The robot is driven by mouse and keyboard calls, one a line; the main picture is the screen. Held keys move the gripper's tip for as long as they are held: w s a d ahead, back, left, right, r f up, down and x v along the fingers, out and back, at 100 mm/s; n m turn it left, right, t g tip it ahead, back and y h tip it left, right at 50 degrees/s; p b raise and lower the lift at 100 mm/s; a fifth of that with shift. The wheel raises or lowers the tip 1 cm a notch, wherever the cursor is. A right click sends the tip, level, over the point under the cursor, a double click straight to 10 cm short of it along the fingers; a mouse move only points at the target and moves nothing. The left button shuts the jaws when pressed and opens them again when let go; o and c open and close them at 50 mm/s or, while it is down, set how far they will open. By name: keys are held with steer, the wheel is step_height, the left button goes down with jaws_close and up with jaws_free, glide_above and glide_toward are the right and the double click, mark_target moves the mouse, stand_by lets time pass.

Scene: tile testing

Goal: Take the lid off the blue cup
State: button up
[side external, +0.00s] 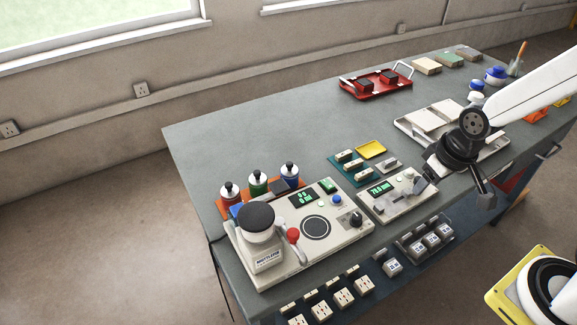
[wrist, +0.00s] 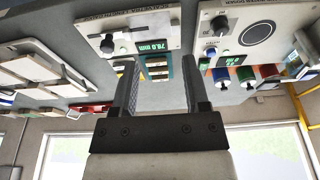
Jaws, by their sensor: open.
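My gripper (side external: 453,193) is open and empty, in front of these containers, above the front edge near the small display box (side external: 397,196). In the wrist view the two fingers (wrist: 162,85) are apart with nothing between them. Neither blue-topped container is clearly seen there.
A tester with a round plate (side external: 330,240) and three black-capped bottles (side external: 258,184) are at the left. A red tray (side external: 372,84) is at the back. White tiles (side external: 432,120) lie beside my arm. Bare bench (side external: 260,130) shows at the back left.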

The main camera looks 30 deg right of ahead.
steer(key=shift+o, duration=0.2)
steer(key=shift+o, duration=0.4)
steer(key=w+a+n+y, duration=0.1)
steer(key=w+a+n, duration=0.3)
steer(key=w, duration=0.4)
steer(key=w+a+f+n+y, duration=0.1)
steer(key=w+a+n, duration=0.3)
steer(key=w, duration=0.5)
steer(key=w+a+f+n+y, duration=0.1)
steer(key=w+a+n, duration=0.3)
steer(key=w, duration=0.5)
steer(key=shift+n+g+y, duration=0.4)
steer(key=shift+n+y, duration=0.3)
steer(key=shift+n, duration=0.1)
steer(key=shift+f, duration=0.2)
